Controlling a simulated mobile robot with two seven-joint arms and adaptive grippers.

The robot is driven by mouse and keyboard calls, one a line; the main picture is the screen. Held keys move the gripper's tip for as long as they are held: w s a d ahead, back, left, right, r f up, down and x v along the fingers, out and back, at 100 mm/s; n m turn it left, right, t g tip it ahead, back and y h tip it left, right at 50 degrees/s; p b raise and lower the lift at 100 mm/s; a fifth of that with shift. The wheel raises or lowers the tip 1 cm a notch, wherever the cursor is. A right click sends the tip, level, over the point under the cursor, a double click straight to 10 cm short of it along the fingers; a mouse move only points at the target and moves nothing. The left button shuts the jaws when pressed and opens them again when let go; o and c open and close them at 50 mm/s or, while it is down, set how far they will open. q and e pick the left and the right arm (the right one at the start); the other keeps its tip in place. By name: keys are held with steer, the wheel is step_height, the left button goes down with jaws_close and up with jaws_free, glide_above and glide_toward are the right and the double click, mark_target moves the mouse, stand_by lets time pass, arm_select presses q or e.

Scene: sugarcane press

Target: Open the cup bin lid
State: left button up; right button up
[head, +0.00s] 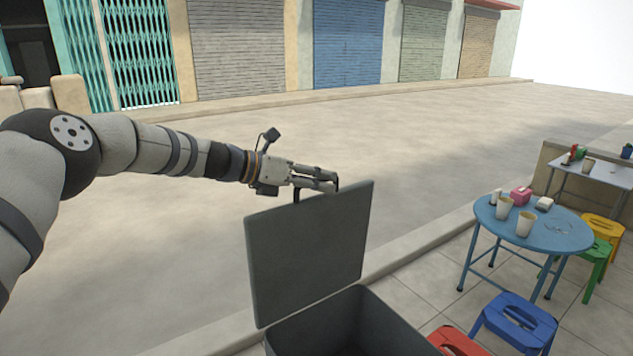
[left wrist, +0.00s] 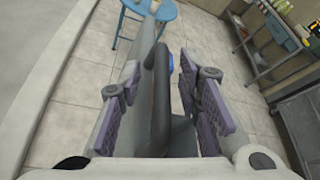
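The cup bin (head: 375,325) is a dark grey box at the bottom of the head view, and its inside partly shows. Its lid (head: 308,255) stands raised, close to upright, hinged at the bin's rim. My left gripper (head: 330,182) is at the lid's top edge, on the far side. In the left wrist view, the lid's dark bar handle (left wrist: 157,100) lies between the two purple finger pads of my left gripper (left wrist: 160,88). The fingers are apart, with gaps showing beside the bar. My right gripper is not in view.
A round blue table (head: 545,235) with cups and a pink box stands to the right of the bin. Blue (head: 515,322), red (head: 455,342), green and yellow stools are near it. The street behind the lid is clear.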

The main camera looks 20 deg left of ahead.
arm_select(q)
steer(key=v, duration=1.2)
steer(key=shift+r, duration=0.1)
